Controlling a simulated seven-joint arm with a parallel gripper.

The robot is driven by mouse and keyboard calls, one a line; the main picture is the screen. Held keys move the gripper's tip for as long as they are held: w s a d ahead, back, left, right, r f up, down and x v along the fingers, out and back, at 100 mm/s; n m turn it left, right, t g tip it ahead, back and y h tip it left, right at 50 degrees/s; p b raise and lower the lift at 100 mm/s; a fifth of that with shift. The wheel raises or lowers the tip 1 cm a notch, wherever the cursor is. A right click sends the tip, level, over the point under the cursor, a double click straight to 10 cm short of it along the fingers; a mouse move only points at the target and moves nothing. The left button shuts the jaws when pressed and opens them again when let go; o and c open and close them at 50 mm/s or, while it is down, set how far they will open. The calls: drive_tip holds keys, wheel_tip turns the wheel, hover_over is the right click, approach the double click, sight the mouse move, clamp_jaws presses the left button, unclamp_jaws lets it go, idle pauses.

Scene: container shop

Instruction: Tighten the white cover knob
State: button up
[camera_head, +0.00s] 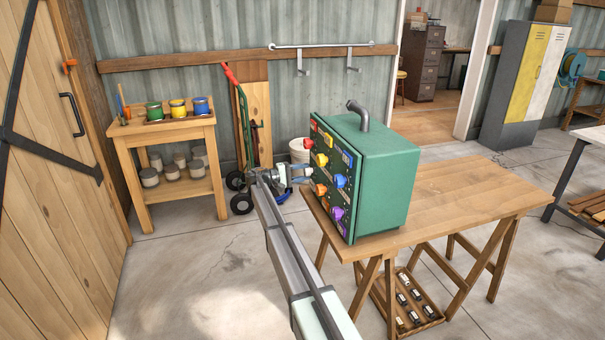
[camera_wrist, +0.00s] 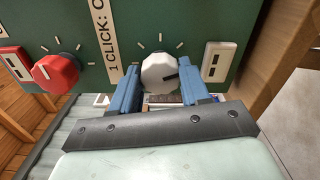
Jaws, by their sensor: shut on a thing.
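The white cover knob (camera_wrist: 158,73) is on the dark green panel in the wrist view, with white tick marks around it and a dark pointer line toward the right. My gripper (camera_wrist: 154,66) has its two blue fingers on either side of the knob, shut on it. In the head view my gripper (camera_head: 304,172) reaches the front panel of the green box (camera_head: 386,185). The white knob cannot be made out there; the gripper seems to cover it.
A red knob (camera_wrist: 55,72) is left of the white one, and a white switch plate (camera_wrist: 215,62) is close on its right.

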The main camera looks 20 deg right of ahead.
drive_tip(key=shift+m, duration=2.2)
drive_tip(key=o, duration=1.1)
drive_tip(key=shift+c, duration=0.2)
drive_tip(key=shift+a, duration=0.1)
drive_tip(key=a, duration=1.3)
drive_tip(key=shift+a, duration=0.3)
